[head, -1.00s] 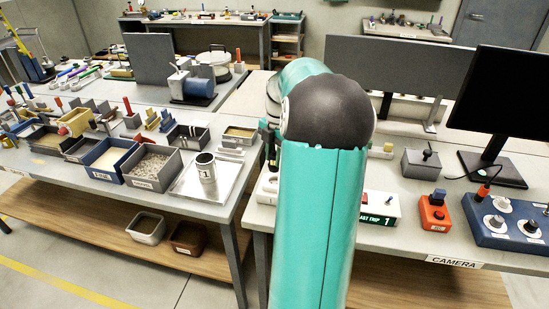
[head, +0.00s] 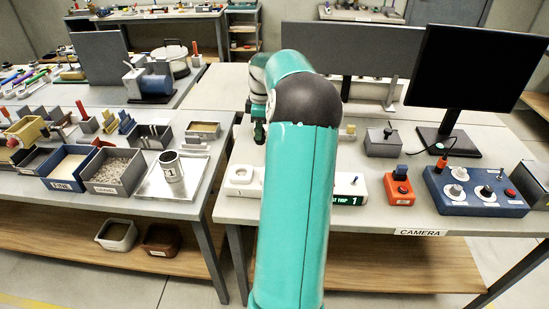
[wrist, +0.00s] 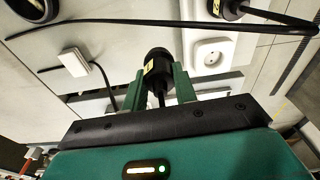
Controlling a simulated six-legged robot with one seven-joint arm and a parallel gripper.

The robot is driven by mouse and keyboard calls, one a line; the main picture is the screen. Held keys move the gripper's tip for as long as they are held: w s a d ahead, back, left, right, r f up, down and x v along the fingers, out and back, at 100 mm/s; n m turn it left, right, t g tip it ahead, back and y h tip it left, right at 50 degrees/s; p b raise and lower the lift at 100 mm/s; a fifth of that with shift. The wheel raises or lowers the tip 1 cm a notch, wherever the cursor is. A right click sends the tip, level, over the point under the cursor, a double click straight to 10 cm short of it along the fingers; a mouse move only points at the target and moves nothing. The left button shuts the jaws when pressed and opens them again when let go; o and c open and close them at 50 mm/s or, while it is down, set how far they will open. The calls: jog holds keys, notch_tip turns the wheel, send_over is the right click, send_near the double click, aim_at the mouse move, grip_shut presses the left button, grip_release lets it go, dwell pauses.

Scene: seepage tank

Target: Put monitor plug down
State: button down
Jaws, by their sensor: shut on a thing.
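The monitor plug (wrist: 157,66), a black cylinder with a yellow label, sits between the two green fingers of my gripper (wrist: 161,88) in the wrist view. The fingers are shut on it. A white socket (wrist: 209,52) with a round recess lies to its right, apart from it in the picture; it also shows in the head view (head: 241,175). In the head view my gripper (head: 259,132) hangs over the table behind that socket, and my arm hides most of it and the plug. The black monitor (head: 476,78) stands at the right.
A black cable (wrist: 130,22) crosses the wrist view, and a white block (wrist: 73,62) with a cable lies at the left. A grey box (head: 382,144), an orange switch box (head: 399,188) and a blue knob panel (head: 470,190) stand on the right table. A metal tray (head: 196,184) is at left.

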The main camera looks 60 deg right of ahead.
jog(key=s+d+m, duration=0.2)
jog(key=d+m, duration=0.5)
jog(key=shift+h, duration=0.3)
notch_tip(320, 180, down, 10)
jog(key=shift+s+f, duration=0.1)
jog(key=shift+f, duration=0.1)
jog(key=shift+f, duration=0.3)
jog(key=c, duration=1.1)
grip_release()
notch_tip(320, 180, up, 13)
jog(key=s, duration=0.1)
jog(key=shift+s+f, duration=0.2)
